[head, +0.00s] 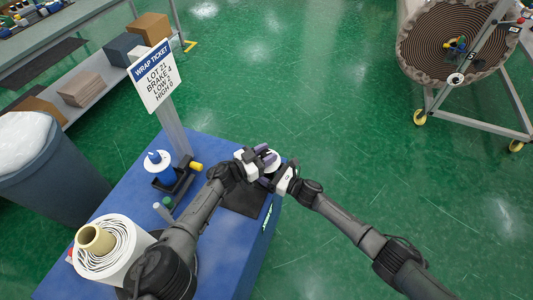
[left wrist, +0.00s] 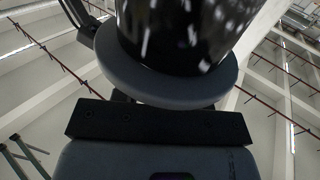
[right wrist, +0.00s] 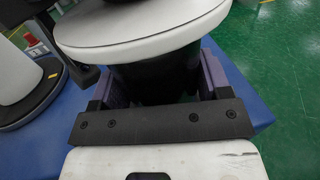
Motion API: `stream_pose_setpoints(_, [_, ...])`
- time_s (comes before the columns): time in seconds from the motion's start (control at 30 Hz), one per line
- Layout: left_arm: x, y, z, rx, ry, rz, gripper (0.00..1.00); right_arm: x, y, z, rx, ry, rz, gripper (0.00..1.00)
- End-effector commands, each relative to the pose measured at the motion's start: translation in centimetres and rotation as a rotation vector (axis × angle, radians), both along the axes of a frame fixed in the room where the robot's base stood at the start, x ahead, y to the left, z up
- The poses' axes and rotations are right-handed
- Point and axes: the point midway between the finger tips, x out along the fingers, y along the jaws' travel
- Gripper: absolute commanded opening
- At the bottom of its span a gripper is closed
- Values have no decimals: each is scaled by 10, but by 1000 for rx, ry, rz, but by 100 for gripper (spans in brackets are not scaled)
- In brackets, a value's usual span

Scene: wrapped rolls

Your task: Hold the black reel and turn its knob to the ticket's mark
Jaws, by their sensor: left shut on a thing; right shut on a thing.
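The black reel (right wrist: 155,85) stands between the purple finger pads of my right gripper (head: 276,168), which is shut on its body below a pale flange (right wrist: 140,40). In the left wrist view, the glossy black reel (left wrist: 185,30) meets the flange (left wrist: 165,85), which hides the left fingertips. My left gripper (head: 262,155) is shut at the reel's flange end, where the knob sits; the knob and its setting are hidden. The wrap ticket (head: 154,77) stands on a post and appears to read lot 21, brake 4, low 2, high 0.
The blue bench (head: 215,245) holds a white wrapped roll (head: 122,258) and a small blue-and-white spool (head: 158,163) on a dark stand. A grey bin (head: 50,180) is at left. A large roll on a wheeled frame (head: 470,115) stands at right. Green floor between is clear.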

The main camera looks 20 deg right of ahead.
Motion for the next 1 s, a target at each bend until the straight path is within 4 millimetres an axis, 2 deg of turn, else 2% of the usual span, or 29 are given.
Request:
stream_pose_setpoints(0.17, [-2, -3, 1, -2, 1, -5, 16, 1, 2, 3, 0, -8, 5, 29])
stream_pose_setpoints(0.2, [-2, -3, 1, -2, 1, -5, 43, 1, 2, 3, -1, -7, 5, 29])
stream_pose_setpoints(0.43, [-1, -1, 0, -1, 1, -2, 65, 1, 1, 2, -1, -6, 3, 29])
stream_pose_setpoints(0.77, [0, 0, 3, -1, -1, -1, 65, 1, 0, 2, -1, -4, 1, 29])
stream_pose_setpoints(1.0, [0, 0, 20, -2, -3, -3, 65, 1, 0, 2, -1, -4, 1, 29])
